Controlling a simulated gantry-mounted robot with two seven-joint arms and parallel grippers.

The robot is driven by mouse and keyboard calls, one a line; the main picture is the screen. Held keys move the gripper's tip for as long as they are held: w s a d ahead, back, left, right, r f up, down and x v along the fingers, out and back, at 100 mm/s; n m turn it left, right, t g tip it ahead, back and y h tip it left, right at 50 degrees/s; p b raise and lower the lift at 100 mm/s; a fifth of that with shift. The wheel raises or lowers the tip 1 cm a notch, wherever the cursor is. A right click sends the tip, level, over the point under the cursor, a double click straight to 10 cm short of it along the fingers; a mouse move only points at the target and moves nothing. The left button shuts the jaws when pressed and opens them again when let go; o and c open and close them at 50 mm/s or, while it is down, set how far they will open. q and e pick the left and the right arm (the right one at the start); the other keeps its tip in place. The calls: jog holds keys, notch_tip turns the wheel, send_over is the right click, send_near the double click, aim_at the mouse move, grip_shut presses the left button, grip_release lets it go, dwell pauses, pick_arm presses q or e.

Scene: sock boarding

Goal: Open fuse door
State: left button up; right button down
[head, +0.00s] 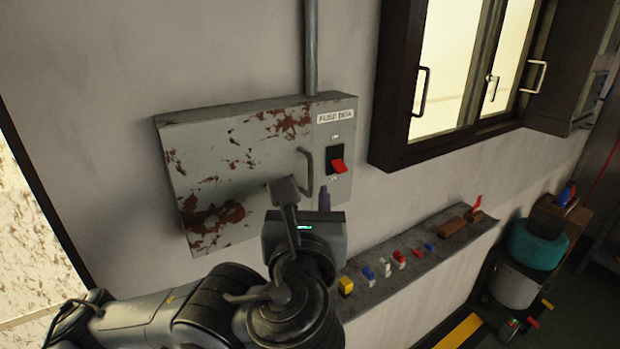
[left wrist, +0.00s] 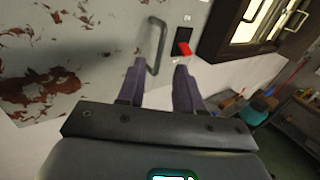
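The grey fuse box (head: 240,150) with rusty patches is fixed to the wall, and its door is shut. The door's curved handle (head: 306,172) is at the door's right side; it also shows in the left wrist view (left wrist: 156,45). A red switch (head: 338,166) is on the panel to the right of the handle. My left gripper (head: 312,197) is just below the handle. In the left wrist view its two fingers (left wrist: 160,72) are apart, with the handle's lower end near the gap between them. Whether they touch the handle I cannot tell. My right gripper is not in view.
A narrow ledge (head: 405,262) below the box holds several small coloured fuses and a brown block (head: 453,227). A dark-framed window (head: 385,120) is to the right. The wall left of the box is clear.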

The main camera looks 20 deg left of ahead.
aim_at(310, 176)
pick_arm(q)
jog(key=x, duration=0.6)
jog(key=shift+w+a+p, duration=0.15)
jog(key=shift+w+p, duration=0.15)
grip_shut()
dwell(1.2)
